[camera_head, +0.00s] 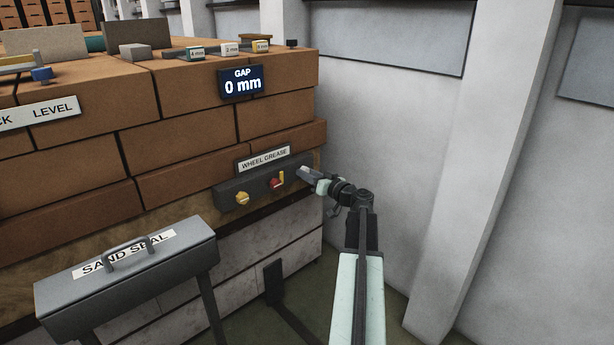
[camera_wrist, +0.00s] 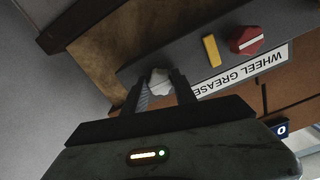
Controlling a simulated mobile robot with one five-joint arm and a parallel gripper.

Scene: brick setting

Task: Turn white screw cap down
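The white screw cap (camera_wrist: 160,82) shows in the wrist view at the end of the dark wheel grease panel (camera_wrist: 200,60). My gripper (camera_wrist: 161,82) has one finger on each side of the cap, and the cap fills the space between the fingertips. The fingers look closed on it, though the contact is partly hidden. In the head view my gripper (camera_head: 305,173) reaches the right end of the wheel grease panel (camera_head: 225,197) and hides the cap there.
A red knob (camera_wrist: 247,40) with a white line and a yellow bar (camera_wrist: 212,50) sit beside the cap on the panel. A yellow knob (camera_head: 243,198) is further left. A grey sand seal box (camera_head: 75,290) stands front left. A white wall (camera_head: 390,120) lies right of my gripper.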

